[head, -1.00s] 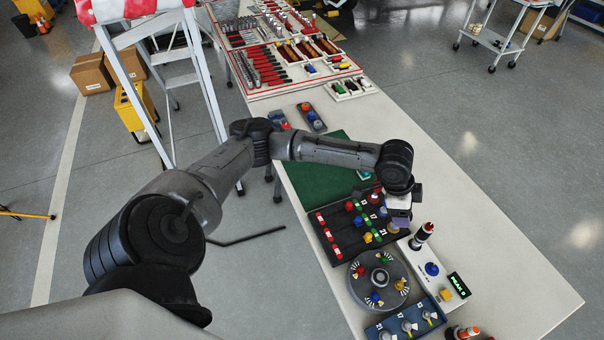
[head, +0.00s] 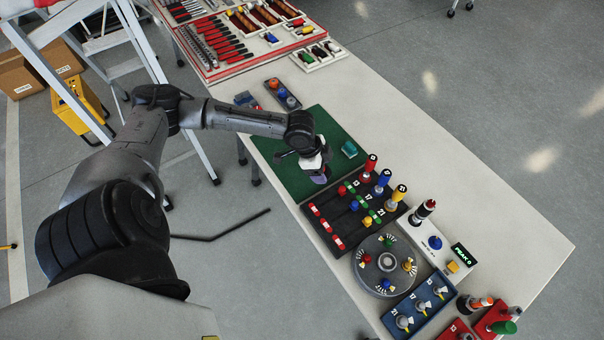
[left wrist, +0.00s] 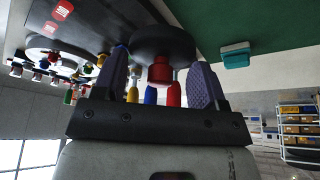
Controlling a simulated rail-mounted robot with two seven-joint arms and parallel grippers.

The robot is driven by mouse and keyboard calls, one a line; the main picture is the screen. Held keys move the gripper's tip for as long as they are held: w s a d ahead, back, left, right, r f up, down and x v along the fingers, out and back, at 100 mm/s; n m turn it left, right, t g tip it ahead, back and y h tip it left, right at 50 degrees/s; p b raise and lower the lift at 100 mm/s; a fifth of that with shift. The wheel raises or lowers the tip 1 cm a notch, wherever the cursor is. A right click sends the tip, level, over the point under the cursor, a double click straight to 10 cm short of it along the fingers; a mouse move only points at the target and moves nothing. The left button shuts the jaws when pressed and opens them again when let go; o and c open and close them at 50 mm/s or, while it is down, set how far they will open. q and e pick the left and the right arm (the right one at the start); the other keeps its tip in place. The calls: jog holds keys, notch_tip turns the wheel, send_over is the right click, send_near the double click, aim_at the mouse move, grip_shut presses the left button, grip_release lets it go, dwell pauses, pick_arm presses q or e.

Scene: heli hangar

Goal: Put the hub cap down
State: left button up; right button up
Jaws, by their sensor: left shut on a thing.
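My left gripper (head: 319,176) is over the green mat (head: 283,171), close beside the black pin board. In the left wrist view my left gripper (left wrist: 160,85) has its two purple fingers either side of a dark round disc with a red knob, which I take to be the hub cap (left wrist: 162,41). It is shut on this cap; the exact contact is hard to see. In the head view the cap is mostly hidden by the gripper, and I cannot tell whether it touches the mat. My right gripper is not in view.
A teal block (head: 349,149) lies on the mat, right of the gripper. The black board (head: 338,236) with coloured pins adjoins the mat. Nearer are a round grey hub (head: 372,276), a blue tray (head: 408,312) and a white display box (head: 434,255). Tool trays (head: 222,50) stand at the far end.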

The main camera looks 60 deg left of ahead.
pick_arm(q)
send_over(307, 180)
jog(key=s+a, duration=0.1)
notch_tip(307, 180, down, 4)
jog(key=shift+r, duration=0.15)
jog(key=shift+f+b, duration=0.85)
jog(key=shift+f, duration=1.1)
jog(key=shift+f, duration=0.2)
jog(key=o, duration=0.9)
jog(key=shift+o, duration=0.2)
